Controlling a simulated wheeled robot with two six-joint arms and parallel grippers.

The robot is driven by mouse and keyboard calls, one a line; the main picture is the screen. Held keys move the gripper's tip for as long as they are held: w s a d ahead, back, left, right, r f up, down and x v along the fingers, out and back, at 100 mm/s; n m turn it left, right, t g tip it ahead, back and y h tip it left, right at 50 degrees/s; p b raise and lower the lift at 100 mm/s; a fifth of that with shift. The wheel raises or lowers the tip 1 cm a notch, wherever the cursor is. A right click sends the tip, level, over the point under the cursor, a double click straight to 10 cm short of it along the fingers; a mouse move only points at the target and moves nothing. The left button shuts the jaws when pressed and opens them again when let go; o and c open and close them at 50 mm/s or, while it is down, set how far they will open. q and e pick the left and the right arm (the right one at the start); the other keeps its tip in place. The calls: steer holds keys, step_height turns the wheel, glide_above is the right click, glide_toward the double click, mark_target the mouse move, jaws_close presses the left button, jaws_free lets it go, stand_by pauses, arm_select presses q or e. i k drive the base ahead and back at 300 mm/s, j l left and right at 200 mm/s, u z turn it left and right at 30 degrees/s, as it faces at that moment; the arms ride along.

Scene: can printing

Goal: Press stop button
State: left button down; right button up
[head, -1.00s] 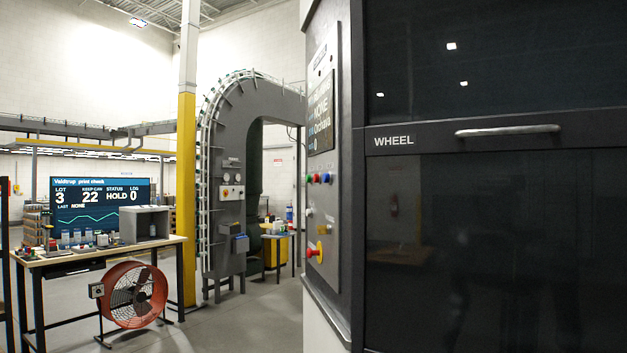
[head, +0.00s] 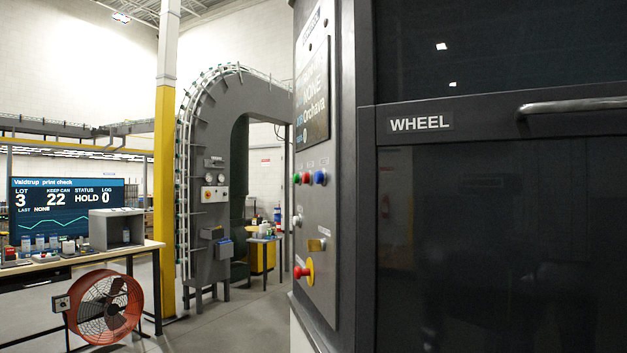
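The control panel (head: 318,215) is on the narrow grey side of the dark machine, seen at a steep angle. Small green, red and blue buttons sit in a row below its screen; the red one (head: 306,178) is in the middle. Lower down, a red mushroom button (head: 300,272) stands out from a yellow base. Which of the red ones is the stop button I cannot read from here. A pale knob (head: 297,220) and a metal switch (head: 317,244) sit between them. Neither of my grippers is in view.
The dark machine front marked WHEEL (head: 421,123), with a handle (head: 575,106), fills the right side. A yellow post (head: 164,200), an orange fan (head: 104,307) and a workbench (head: 140,249) stand to the left. Open grey floor (head: 240,315) lies between the fan and the machine.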

mark_target(306, 175)
steer(key=i+j, duration=0.1)
steer(key=i, duration=0.4)
steer(key=i+j+z, duration=0.15)
steer(key=i, duration=0.4)
steer(key=i+j, duration=0.15)
steer(key=i, duration=0.35)
steer(key=z, duration=0.05)
